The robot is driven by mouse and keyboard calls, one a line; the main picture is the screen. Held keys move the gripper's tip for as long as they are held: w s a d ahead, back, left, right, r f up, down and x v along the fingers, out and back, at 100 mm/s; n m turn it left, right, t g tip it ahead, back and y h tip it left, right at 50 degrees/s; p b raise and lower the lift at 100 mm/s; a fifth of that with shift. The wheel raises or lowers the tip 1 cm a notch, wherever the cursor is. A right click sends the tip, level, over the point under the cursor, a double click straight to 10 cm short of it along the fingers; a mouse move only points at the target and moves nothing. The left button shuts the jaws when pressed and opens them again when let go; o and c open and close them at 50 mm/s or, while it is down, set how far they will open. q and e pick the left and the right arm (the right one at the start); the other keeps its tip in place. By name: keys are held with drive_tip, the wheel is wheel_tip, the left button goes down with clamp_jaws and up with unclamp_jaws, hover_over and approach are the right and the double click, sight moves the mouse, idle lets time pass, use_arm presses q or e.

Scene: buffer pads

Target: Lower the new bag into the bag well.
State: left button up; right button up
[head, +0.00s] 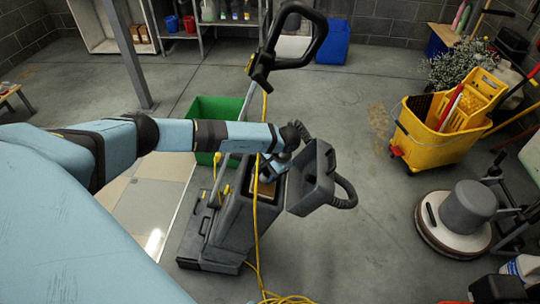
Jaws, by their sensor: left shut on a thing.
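A dark grey upright vacuum (235,225) stands on the floor near the middle, its handle rising to the back. Its lid (318,180) is swung open to the right. The bag well (252,195) is the opening at the top of the body. A tan-brown patch, seemingly the bag (265,188), shows in the well's mouth, just below my left gripper (270,175). My left gripper is shut on it. The gripper and wrist hide much of the bag, so I cannot tell how deep it sits. My right gripper is not in view.
A yellow power cord (258,230) runs down past the well to a coil on the floor. A green bin (212,120) stands behind the vacuum. A yellow mop bucket (435,130) and a floor polisher (465,215) stand at the right. Floor between is clear.

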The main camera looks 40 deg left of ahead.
use_arm(q)
drive_tip(key=o, duration=1.2)
drive_tip(key=shift+o, duration=0.2)
